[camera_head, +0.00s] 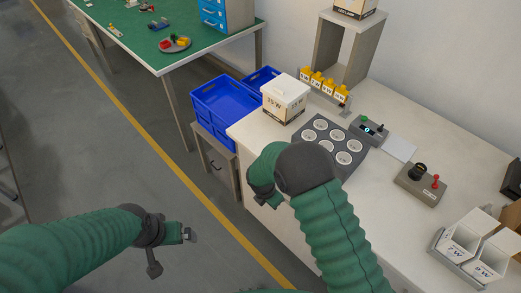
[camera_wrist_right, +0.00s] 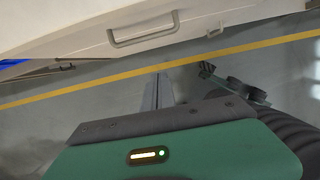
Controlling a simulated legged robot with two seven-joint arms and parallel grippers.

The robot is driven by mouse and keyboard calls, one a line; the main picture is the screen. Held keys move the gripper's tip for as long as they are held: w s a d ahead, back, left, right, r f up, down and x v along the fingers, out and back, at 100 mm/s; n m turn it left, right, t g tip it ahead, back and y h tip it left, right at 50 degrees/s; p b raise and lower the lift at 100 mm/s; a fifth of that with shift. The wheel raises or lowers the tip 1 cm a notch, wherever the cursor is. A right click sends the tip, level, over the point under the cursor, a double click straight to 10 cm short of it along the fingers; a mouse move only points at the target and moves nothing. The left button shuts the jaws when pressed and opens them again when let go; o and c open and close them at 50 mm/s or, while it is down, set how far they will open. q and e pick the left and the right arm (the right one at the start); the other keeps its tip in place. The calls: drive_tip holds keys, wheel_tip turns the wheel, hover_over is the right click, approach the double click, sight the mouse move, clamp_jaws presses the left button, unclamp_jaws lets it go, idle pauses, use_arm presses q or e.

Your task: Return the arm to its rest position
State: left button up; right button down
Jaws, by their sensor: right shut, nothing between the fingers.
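My right arm, green with a dark wrist, bends over the front edge of the white workbench (camera_head: 395,190) in the head view. Its fingers are mostly hidden behind the wrist there. In the right wrist view my right gripper (camera_wrist_right: 158,92) points down over the grey floor, fingers together and empty. A bench front with a grey handle is beyond it. My left gripper (camera_head: 187,234) hangs over open floor at lower left in the head view, away from the bench; its finger gap is too small to judge.
The bench holds a 35 W box (camera_head: 286,97), a tray of round sockets (camera_head: 328,146), yellow-topped holders (camera_head: 323,84), control boxes (camera_head: 420,182) and white bins (camera_head: 470,245). Blue crates (camera_head: 222,102) stand beyond its left end. A green-topped table (camera_head: 150,50) is behind.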

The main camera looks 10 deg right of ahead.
drive_tip(key=s+d+r+m+y, duration=0.1)
drive_tip(key=s+d+r+m, duration=0.3)
drive_tip(key=s+r+m, duration=0.4)
drive_tip(key=s+d+r+m+t+y, duration=0.1)
drive_tip(key=s+d+r+m, duration=0.4)
drive_tip(key=m, duration=1.2)
drive_tip(key=s+r, duration=0.4)
drive_tip(key=r, duration=0.1)
drive_tip(key=shift+d+r, duration=0.15)
drive_tip(key=shift+d, duration=0.15)
drive_tip(key=shift+s, duration=0.1)
drive_tip(key=shift+d, duration=0.1)
